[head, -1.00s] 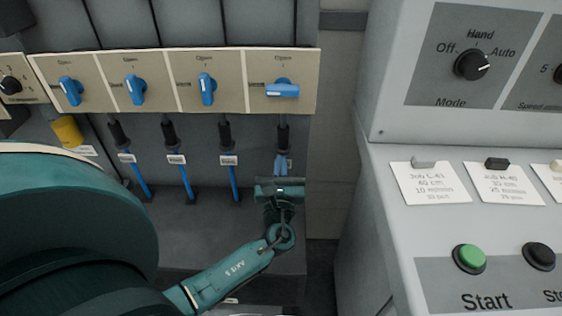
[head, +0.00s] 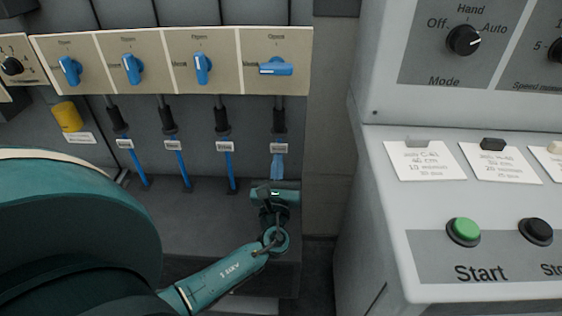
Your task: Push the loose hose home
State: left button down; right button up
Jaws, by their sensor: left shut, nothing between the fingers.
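Several blue hoses hang under a beige valve panel (head: 222,62), each below a black fitting. The rightmost hose (head: 277,168) shows only as a short blue piece with a white tag under its black fitting (head: 279,120); its lower part is hidden behind my left gripper. The third hose (head: 230,168) runs down to the grey ledge. My left gripper (head: 275,190) is shut and empty, just below the rightmost hose's visible piece; I cannot tell whether it touches the hose. My right gripper is not in view.
Blue valve handles sit on the panel; the rightmost handle (head: 275,68) lies sideways, the others upright. A grey control console (head: 375,210) with a green Start button (head: 464,231) stands at right. A yellow cylinder (head: 67,117) is at left.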

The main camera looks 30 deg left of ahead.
pick_arm(q)
jog(key=v, duration=0.7)
jog(key=shift+s, duration=0.35)
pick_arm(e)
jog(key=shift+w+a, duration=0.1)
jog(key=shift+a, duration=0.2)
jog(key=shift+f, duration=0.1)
